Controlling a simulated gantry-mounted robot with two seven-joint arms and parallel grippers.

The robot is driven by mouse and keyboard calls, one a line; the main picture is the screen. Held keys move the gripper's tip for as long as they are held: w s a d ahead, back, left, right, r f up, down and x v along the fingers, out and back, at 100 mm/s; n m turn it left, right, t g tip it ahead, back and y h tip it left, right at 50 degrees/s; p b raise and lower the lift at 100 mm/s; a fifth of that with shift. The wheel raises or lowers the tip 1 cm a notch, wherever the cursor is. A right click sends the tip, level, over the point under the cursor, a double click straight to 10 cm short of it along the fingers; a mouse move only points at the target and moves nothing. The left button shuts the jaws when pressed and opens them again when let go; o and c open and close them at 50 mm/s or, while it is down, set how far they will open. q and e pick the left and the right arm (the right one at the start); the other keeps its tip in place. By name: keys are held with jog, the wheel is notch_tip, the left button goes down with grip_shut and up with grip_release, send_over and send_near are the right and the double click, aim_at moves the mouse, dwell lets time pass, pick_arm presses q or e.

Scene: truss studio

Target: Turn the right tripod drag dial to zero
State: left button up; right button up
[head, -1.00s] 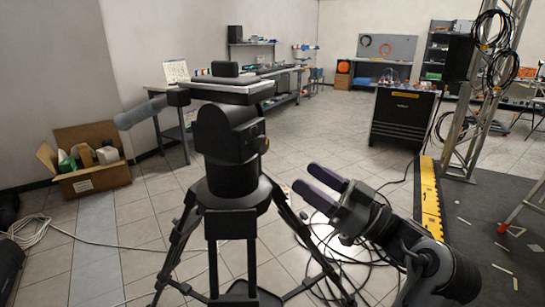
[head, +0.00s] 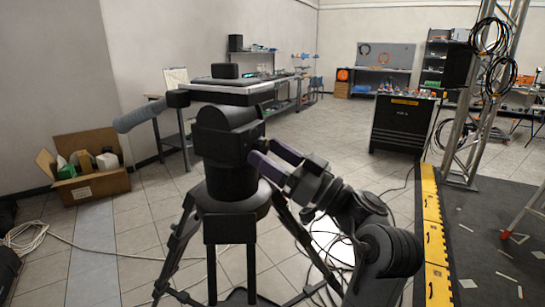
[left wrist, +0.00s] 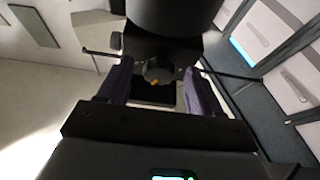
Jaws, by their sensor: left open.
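The black tripod (head: 232,165) stands in the middle of the head view, with its pan handle (head: 140,113) sticking out to the left. My left gripper (head: 262,150) has its two purple fingers at the right side of the tripod head. In the left wrist view, the round dark drag dial (left wrist: 157,71) with a small orange mark lies between the open fingers of my left gripper (left wrist: 157,66). A gap shows on both sides of the dial. In the head view the fingers mostly hide the dial. My right gripper is not in view.
An open cardboard box (head: 92,180) sits on the floor at left, near a white cable (head: 40,232). A yellow cable ramp (head: 431,225), a truss (head: 488,90) and a black cabinet (head: 402,122) stand to the right. Black cables lie behind the tripod.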

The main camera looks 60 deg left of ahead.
pick_arm(q)
jog(key=c, duration=1.1)
jog(key=shift+o, duration=0.2)
